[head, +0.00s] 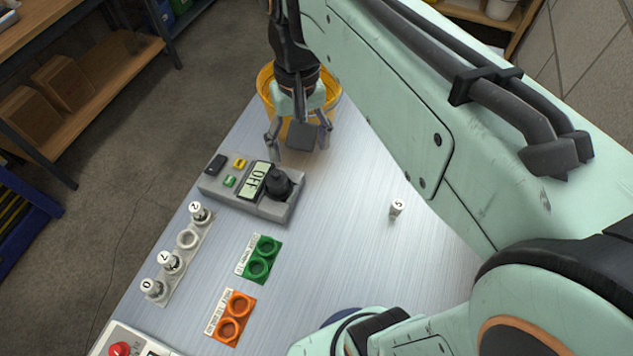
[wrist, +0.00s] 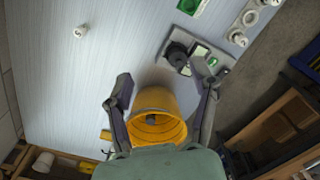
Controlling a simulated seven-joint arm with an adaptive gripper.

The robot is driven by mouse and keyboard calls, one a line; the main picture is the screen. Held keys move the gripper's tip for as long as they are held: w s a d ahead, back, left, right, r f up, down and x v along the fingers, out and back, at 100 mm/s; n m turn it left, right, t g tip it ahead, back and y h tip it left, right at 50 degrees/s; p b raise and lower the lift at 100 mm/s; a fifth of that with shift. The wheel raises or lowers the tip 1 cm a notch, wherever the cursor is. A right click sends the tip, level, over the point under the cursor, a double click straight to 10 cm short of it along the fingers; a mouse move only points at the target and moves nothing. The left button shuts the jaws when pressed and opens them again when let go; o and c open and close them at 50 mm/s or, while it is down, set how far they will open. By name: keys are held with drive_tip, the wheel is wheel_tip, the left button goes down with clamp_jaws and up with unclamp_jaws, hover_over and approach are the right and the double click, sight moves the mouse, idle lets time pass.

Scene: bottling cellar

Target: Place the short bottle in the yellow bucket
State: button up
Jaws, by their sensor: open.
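The yellow bucket (head: 334,97) stands at the far end of the metal table, partly hidden behind my gripper (head: 298,142). In the wrist view the bucket (wrist: 155,101) lies between the spread fingers of my gripper (wrist: 163,84), its mouth facing the camera. A small dark thing (wrist: 151,119) shows inside it; I cannot tell what it is. My gripper is open, with nothing held between its fingers. A bottle with a white cap marked 5 (head: 397,207) stands alone on the table, also in the wrist view (wrist: 79,32). I cannot tell which bottle is the short one.
A grey device with an OFF display (head: 254,181) and black knob is near my gripper. A white rack (head: 188,240) holds bottles capped 2, 7 and 0, with one empty ring. Green (head: 260,258) and orange (head: 232,318) holders are empty. The table around bottle 5 is clear.

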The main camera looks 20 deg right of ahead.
drive_tip(key=s+a+f+n, duration=0.1)
drive_tip(key=s+f, duration=0.2)
drive_tip(key=s, duration=0.3)
drive_tip(key=s+a+f+n, duration=0.1)
drive_tip(key=s+f, duration=0.3)
drive_tip(key=s, duration=0.3)
drive_tip(key=shift+a, duration=0.25)
